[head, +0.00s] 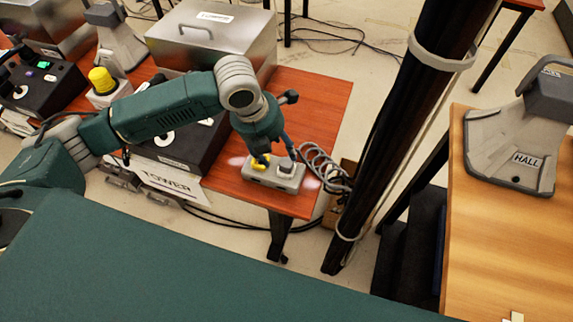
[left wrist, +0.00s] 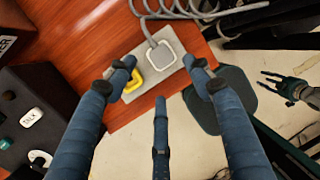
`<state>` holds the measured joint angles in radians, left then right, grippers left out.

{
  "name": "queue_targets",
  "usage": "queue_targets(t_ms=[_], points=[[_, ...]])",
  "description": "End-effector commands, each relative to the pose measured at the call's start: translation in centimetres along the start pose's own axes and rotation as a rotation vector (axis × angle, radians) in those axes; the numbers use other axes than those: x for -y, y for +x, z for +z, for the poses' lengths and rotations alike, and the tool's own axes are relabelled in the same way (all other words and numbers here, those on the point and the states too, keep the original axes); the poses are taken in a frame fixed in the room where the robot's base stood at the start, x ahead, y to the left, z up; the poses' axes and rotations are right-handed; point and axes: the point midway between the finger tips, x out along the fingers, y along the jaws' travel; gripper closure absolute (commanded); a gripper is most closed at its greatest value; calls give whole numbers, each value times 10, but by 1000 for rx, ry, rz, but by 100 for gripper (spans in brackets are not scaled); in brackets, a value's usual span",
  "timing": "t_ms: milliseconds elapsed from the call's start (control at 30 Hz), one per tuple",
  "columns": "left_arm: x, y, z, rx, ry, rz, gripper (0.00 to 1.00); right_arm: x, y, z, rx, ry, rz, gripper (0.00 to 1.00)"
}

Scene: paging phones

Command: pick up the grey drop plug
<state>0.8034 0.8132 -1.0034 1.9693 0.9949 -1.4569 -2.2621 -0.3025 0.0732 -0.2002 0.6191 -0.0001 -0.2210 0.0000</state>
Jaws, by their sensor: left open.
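The grey drop plug (head: 286,166) sits on a grey base block (head: 262,180) near the front right corner of the red-brown table. In the left wrist view the plug (left wrist: 160,54) is a rounded square with a pale top, and its grey coiled cord leads off past the top. A yellow hook-shaped piece (left wrist: 149,78) sits beside it on the block. My left gripper (head: 276,153) is open over the block. In the left wrist view its fingers (left wrist: 160,72) are spread around the plug and yellow piece, holding nothing. My right gripper (left wrist: 275,82) shows at the right with spread fingers.
A black phone box (head: 180,145) with a TOWER card stands left of the block. A metal case (head: 210,45) is behind. A dark post (head: 400,130) rises just right of the table. A HALL phone (head: 515,140) stands on the right-hand table.

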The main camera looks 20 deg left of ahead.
Motion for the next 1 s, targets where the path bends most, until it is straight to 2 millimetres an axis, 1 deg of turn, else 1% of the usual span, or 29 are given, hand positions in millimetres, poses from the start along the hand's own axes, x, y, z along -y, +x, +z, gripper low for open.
queue_targets(t_ms=[33,100,267,433,500,600,700,867,900,967,1000], points=[[1,7,0,-2,-1,-1,48,-1,-2,0,0,0,1,60],[1,14,0,0,-1,-1,48,-2,-3,0,1,-1,2,60],[2,25,0,0,-2,-1,48,-5,-6,0,1,-2,5,60],[5,48,1,-2,-3,-1,48,-7,-19,-1,0,-3,8,60],[4,60,1,-1,-4,-1,48,-8,-19,-1,0,-3,8,60],[4,69,2,2,-1,-1,48,-8,-20,-2,0,-3,8,60],[3,73,2,3,0,0,48,-8,-20,-2,-1,-3,9,60],[3,73,2,3,0,0,48,-8,-20,-3,-3,-3,9,60],[3,73,2,3,0,0,56,-8,-20,-3,-3,-3,9,60],[3,72,2,3,-1,0,68,-8,-20,-3,-3,-3,9,60],[3,72,2,3,-1,0,76,-8,-20,-4,-3,-3,9,60]])
